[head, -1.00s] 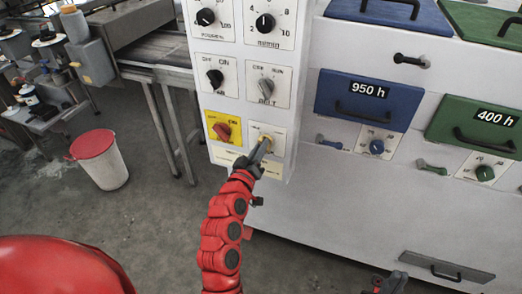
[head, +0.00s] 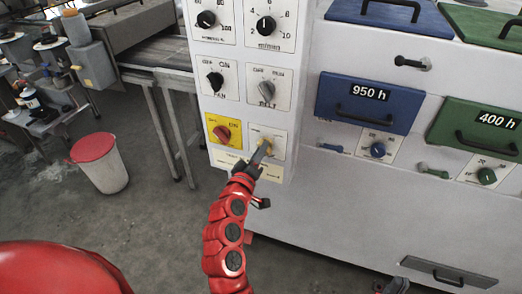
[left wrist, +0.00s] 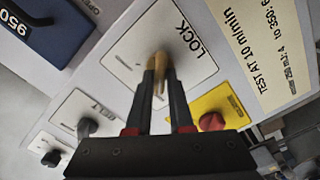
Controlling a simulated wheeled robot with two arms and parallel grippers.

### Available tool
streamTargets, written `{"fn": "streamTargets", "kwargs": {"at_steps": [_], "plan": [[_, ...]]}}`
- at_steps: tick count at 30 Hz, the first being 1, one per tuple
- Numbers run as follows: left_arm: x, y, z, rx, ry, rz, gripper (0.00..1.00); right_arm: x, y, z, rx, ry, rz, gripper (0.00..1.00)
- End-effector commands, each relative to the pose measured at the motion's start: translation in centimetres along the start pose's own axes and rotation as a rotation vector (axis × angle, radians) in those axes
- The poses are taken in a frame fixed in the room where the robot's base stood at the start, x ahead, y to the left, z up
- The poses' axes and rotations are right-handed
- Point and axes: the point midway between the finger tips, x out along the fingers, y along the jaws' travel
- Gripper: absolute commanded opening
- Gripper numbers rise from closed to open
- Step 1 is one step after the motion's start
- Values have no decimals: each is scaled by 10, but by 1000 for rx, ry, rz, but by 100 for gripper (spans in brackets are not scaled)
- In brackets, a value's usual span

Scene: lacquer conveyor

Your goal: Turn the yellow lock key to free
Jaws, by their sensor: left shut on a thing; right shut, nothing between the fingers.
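The yellow lock key (left wrist: 160,62) sits on a white plate marked LOCK (left wrist: 190,36), low on the control panel. My left gripper (left wrist: 160,75) is shut on the key, its dark fingers on either side of it. In the head view the lock plate (head: 279,141) shows behind my left gripper (head: 262,152), which hides most of the key. The plate's position markings are too small to read. My right gripper (head: 392,286) shows only in part at the bottom edge, shut, away from the panel.
A red knob (head: 222,133) on a yellow plate is just left of the lock. The belt knob (head: 267,90) is above it. A white bucket with a red lid (head: 101,165) stands on the floor at left.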

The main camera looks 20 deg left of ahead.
Motion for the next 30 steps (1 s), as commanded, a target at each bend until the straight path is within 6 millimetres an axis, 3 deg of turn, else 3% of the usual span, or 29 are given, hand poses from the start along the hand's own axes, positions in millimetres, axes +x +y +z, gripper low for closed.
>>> {"fn": "streamTargets", "kwargs": {"at_steps": [21,22,26,30], "plan": [[0,-2,1,1,-1,-4,0,0,0,0,0,0,0,0],[0,-2,1,1,-1,-4,21,0,0,0,0,0,0,0],[0,-2,1,1,-1,-3,45,0,0,0,0,0,0,0],[0,-1,1,1,-1,-2,46,0,0,0,0,0,0,0]]}}
